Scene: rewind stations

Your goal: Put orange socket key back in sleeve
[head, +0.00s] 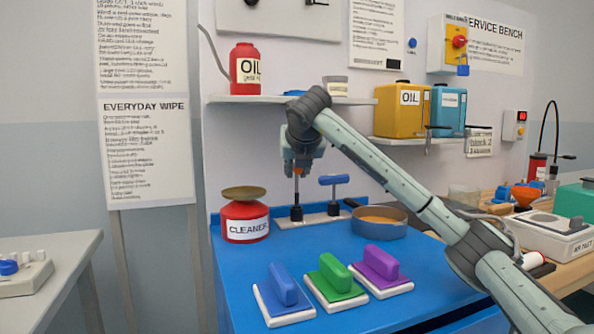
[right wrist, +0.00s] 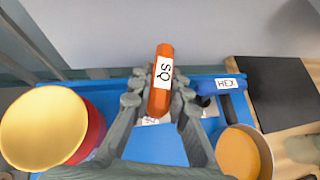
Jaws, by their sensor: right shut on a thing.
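The orange socket key (right wrist: 161,82), marked SQ, is held upright in my right gripper (head: 300,166). In the right wrist view its handle lies between the fingers of the gripper (right wrist: 158,100). In the head view only a bit of orange shows under the fingers. Its dark shaft runs down to a black sleeve (head: 296,213) on a pale plate (head: 318,219). The shaft lines up with the sleeve, but I cannot tell how far inside it is. A blue T-handled key (head: 333,180), marked HEX (right wrist: 220,86), stands upright to the right. My left gripper is not in view.
A red CLEANER can (head: 245,222) with a tan dish top stands left of the plate. A round pan (head: 379,224) stands right. Blue, green and purple handled wipe blocks (head: 337,280) lie in front on the blue bench top (head: 240,285). A shelf (head: 285,100) is behind.

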